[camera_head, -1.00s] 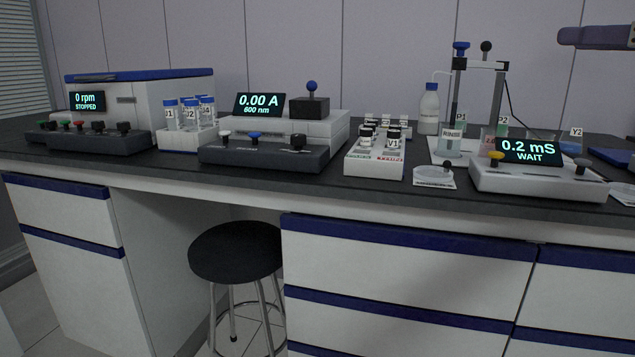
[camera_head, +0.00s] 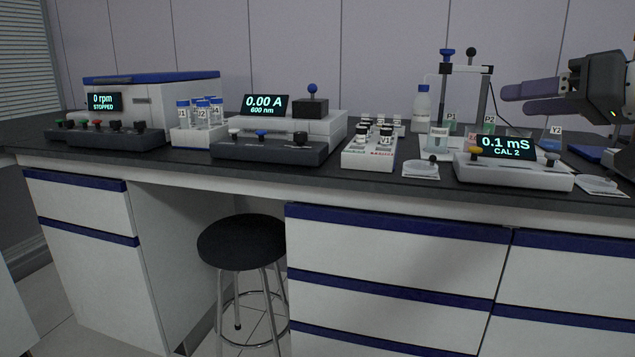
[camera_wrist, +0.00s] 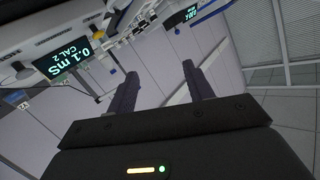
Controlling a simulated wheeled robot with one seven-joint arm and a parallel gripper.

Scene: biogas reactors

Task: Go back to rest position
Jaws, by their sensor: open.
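My gripper (camera_head: 508,99) is at the right edge of the head view, above the bench and to the right of the probe stand. Its two dark fingers point left, apart, with nothing between them. In the wrist view my gripper (camera_wrist: 164,88) also shows its fingers spread and empty, with the wall and floor beyond. The conductivity meter (camera_head: 515,172) stands on the bench below and left of my gripper, and its screen reads 0.1 mS, CAL 2. The meter's screen also shows at the left of the wrist view (camera_wrist: 66,60). My gripper touches nothing that I can see.
On the bench (camera_head: 400,187) stand a centrifuge (camera_head: 170,97) reading 0 rpm, a photometer (camera_head: 322,129), a vial rack (camera_head: 368,154), a wash bottle (camera_head: 422,108) and the probe stand (camera_head: 483,100). A black stool (camera_head: 242,242) stands in the knee space.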

